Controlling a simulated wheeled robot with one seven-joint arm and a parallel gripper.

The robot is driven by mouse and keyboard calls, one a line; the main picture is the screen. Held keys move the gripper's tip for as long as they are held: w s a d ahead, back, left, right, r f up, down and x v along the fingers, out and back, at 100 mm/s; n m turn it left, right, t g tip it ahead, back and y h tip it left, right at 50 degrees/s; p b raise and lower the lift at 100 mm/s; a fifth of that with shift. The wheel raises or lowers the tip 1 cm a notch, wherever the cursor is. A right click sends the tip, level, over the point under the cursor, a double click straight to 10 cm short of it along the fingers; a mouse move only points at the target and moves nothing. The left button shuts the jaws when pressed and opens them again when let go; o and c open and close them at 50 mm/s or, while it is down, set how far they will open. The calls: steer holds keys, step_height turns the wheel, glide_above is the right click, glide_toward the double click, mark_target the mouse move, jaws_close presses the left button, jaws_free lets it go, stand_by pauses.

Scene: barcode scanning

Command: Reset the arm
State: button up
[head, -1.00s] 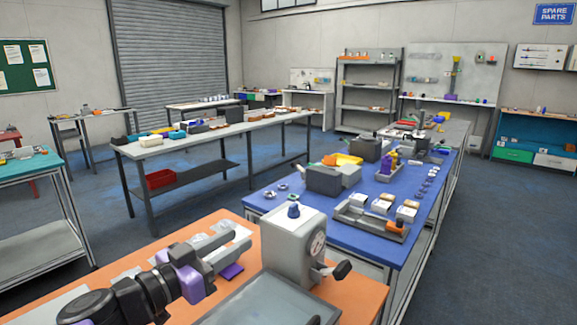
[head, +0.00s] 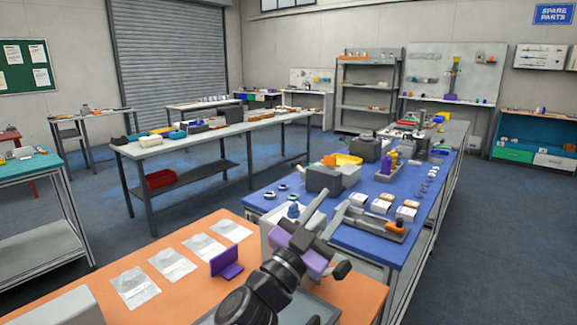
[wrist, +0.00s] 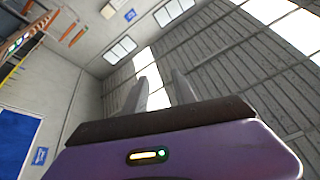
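My gripper (head: 324,214) is at the lower middle of the head view, raised over the right part of the orange table (head: 352,296). Its two grey fingers stand apart with nothing between them. In the wrist view, the open fingers (wrist: 160,96) point up toward the walls and the ceiling. My purple and black wrist hides much of a light grey boxy machine (head: 270,225), which has a dark knob on its right.
Several clear bags (head: 173,264) lie in a row on the orange table, with a purple stand (head: 226,264) beside them. A long grey bench (head: 205,140) stands farther left.

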steer(key=s+d+r+n+t+y, duration=0.4)
steer(key=s+d+n+t+y, duration=0.4)
steer(key=d, duration=0.3)
steer(key=s+f+n+g+y, duration=0.1)
steer(key=s+f+g+y, duration=0.1)
steer(key=s+f, duration=0.7)
steer(key=s+f+n+g+y, duration=0.2)
steer(key=s+f+g, duration=0.3)
steer(key=s+f, duration=0.5)
steer(key=s+d+f+n+g+y, duration=0.1)
steer(key=s+f, duration=0.8)
steer(key=s, duration=1.4)
steer(key=g+y, duration=0.1)
steer(key=g, duration=0.1)
steer(key=shift+f+g+y, duration=0.3)
